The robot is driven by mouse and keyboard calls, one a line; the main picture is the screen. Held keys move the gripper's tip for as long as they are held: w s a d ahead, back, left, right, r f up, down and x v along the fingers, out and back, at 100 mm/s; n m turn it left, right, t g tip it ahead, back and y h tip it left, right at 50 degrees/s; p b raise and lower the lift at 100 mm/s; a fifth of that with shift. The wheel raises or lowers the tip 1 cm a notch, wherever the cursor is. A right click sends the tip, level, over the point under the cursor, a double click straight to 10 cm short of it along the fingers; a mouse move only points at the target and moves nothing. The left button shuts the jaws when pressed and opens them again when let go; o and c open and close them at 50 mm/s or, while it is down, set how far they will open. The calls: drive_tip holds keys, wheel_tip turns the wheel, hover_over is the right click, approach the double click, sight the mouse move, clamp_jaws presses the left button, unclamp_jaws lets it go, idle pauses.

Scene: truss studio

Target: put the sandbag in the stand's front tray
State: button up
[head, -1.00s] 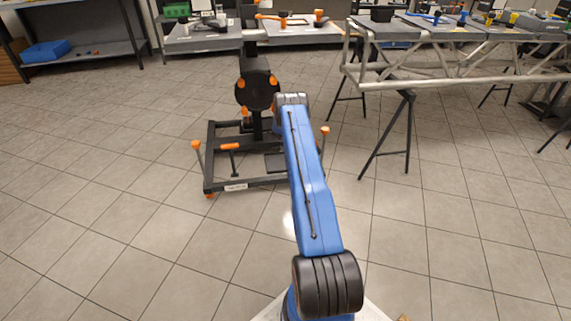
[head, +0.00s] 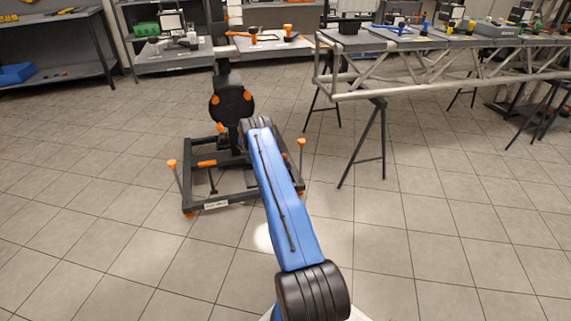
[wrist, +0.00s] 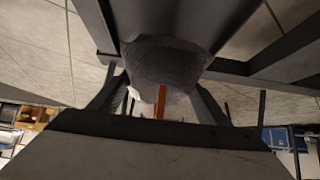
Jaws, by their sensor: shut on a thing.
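The stand (head: 222,202) is a dark floor frame with orange knobs and a round dark disc (head: 231,103) on its upright, ahead of me in the head view. My blue arm covers its right part. In the wrist view, my gripper (wrist: 160,96) is shut on a dark grey, rounded sandbag (wrist: 165,62) with an orange strip. Dark bars and a dark panel, which look like parts of the stand, show close around the bag. I cannot tell which part is the front tray, or whether the bag touches it.
A truss table (head: 420,85) on black trestles stands to the right, with several items on top. Grey shelving (head: 55,60) is at the far left, and workbenches (head: 270,45) line the back. The tiled floor is open to the left and front right.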

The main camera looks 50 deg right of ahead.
drive_tip(key=w+a, duration=0.1)
drive_tip(key=a, duration=0.1)
drive_tip(key=w+a, duration=0.3)
drive_tip(key=a, duration=0.2)
drive_tip(key=shift+w+a+r, duration=0.1)
drive_tip(key=shift+w, duration=0.2)
drive_tip(key=shift+w+a, duration=0.1)
drive_tip(key=shift+a, duration=0.1)
drive_tip(key=shift+f, duration=1.75)
drive_tip(key=shift+f, duration=0.1)
drive_tip(key=o, duration=2.1)
drive_tip(key=v, duration=0.5)
drive_tip(key=shift+a, duration=0.25)
drive_tip(key=w+a, duration=0.2)
drive_tip(key=a, duration=0.1)
drive_tip(key=w+a, duration=0.2)
drive_tip(key=a, duration=0.1)
drive_tip(key=w+a, duration=0.2)
drive_tip(key=a, duration=0.1)
drive_tip(key=shift+a, duration=0.35)
